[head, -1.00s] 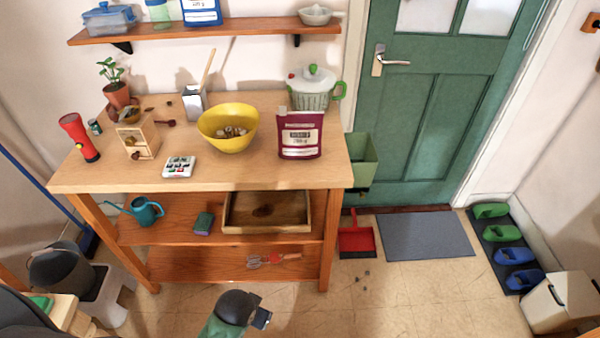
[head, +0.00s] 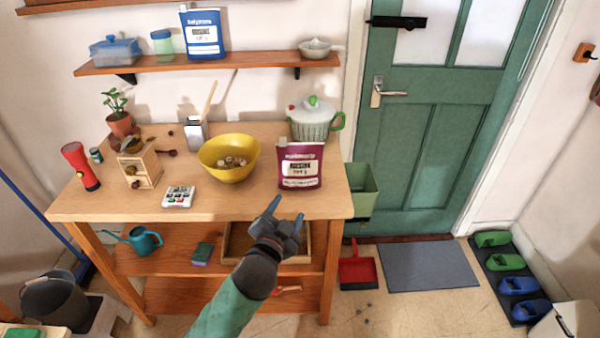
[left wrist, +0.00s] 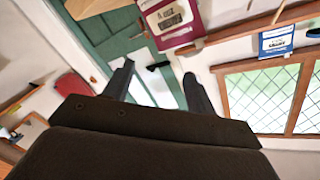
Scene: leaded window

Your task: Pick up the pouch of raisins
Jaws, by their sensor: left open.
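A dark red pouch (head: 300,180) with a pale label stands upright at the right front of the wooden bench. It also shows at the top of the left wrist view (left wrist: 192,28). A similar blue pouch (head: 203,48) stands on the wall shelf and shows in the left wrist view (left wrist: 278,30). The print on both labels is too blurred to tell which holds raisins. My left gripper (head: 286,210) is open and empty at the bench's front edge, just below the red pouch and apart from it. Its fingers (left wrist: 158,70) show spread in the left wrist view. My right gripper is out of view.
A yellow bowl (head: 229,172) stands left of the red pouch, and a white pot (head: 314,125) with green handles stands behind it. A white device with dark keys (head: 178,197) lies near the front edge. The bench top (head: 235,205) in front of the bowl is clear.

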